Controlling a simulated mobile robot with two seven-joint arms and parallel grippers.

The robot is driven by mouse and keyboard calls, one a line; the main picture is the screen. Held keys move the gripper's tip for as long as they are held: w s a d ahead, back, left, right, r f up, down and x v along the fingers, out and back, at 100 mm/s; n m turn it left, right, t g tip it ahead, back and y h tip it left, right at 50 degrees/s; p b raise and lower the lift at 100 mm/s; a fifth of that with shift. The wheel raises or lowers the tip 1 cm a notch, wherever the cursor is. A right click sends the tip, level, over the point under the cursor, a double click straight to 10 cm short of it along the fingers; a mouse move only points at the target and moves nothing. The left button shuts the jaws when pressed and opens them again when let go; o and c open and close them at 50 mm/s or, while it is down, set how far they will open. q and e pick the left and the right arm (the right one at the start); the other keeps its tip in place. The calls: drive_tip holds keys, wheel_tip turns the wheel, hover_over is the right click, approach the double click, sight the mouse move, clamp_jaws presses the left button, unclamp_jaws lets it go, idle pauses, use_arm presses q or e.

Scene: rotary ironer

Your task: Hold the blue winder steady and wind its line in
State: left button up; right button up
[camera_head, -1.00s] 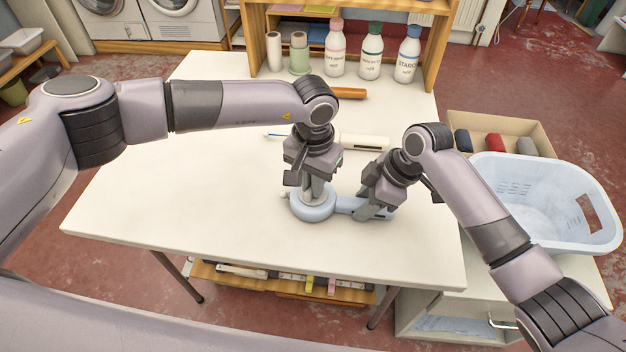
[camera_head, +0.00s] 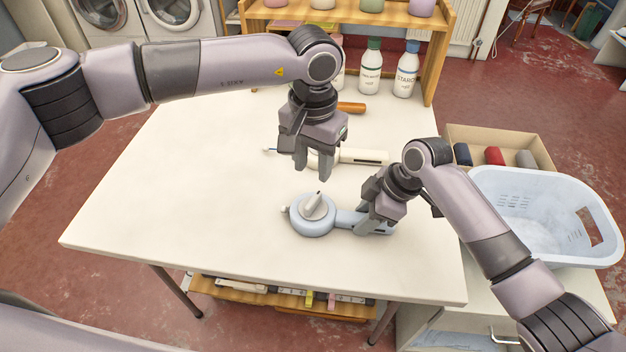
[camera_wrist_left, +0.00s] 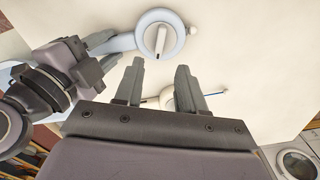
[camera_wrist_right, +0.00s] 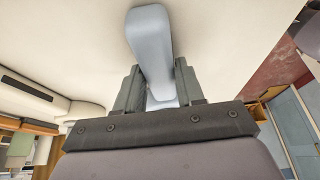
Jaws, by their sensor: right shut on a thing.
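The blue winder (camera_head: 313,226) lies flat on the white table, a round body with a grey-white crank knob on top and a handle reaching right. It also shows in the left wrist view (camera_wrist_left: 178,36), with a small pale bead at its rim. My right gripper (camera_head: 366,226) is shut on the winder's handle, which shows between the fingers in the right wrist view (camera_wrist_right: 152,50). My left gripper (camera_head: 312,174) is above and behind the winder, apart from the knob. Its fingers are open and empty in the left wrist view (camera_wrist_left: 160,78).
A second, cream-white winder-like tool (camera_head: 360,156) with a blue-tipped line lies behind, partly hidden by my left gripper. An orange-brown bar (camera_head: 351,107) lies farther back. Bottles stand at the shelf (camera_head: 440,50). A pale basket (camera_head: 545,215) is at the right. The table's left half is clear.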

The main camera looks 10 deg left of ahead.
use_arm(q)
wheel_tip(320, 180, up, 2)
drive_tip(key=shift+r, duration=0.2)
use_arm(e)
drive_tip(key=o, duration=1.3)
drive_tip(key=shift+c, duration=0.2)
